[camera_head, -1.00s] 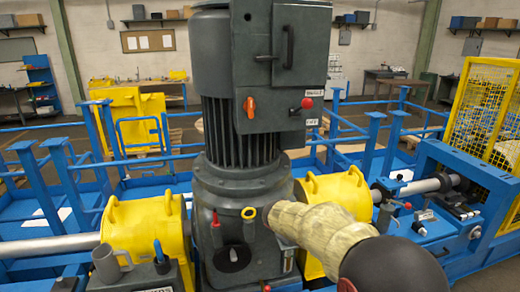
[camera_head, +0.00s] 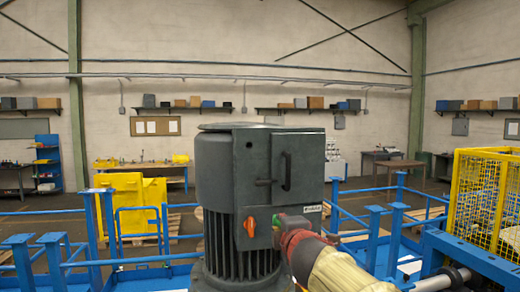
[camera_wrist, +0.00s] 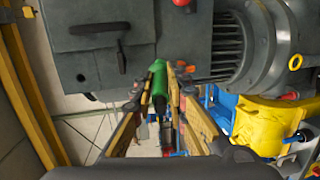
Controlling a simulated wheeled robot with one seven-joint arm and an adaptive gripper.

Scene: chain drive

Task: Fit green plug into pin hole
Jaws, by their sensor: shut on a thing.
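The green plug (camera_wrist: 157,86) shows in the wrist view, between the fingertips of my gripper (camera_wrist: 160,92). My gripper is shut on it. The plug is close to the grey control box in the picture, but I cannot tell whether they touch. I cannot make out the pin hole for certain in either view. A yellow ring (camera_wrist: 295,62) sits on the grey motor flange in the wrist view.
The grey motor (camera_head: 228,190) with its control box (camera_head: 285,180) stands in the middle of the head view. The box carries an orange knob (camera_head: 249,226). Blue rails (camera_head: 110,235) surround the area. A yellow mesh guard (camera_head: 487,200) stands at the right.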

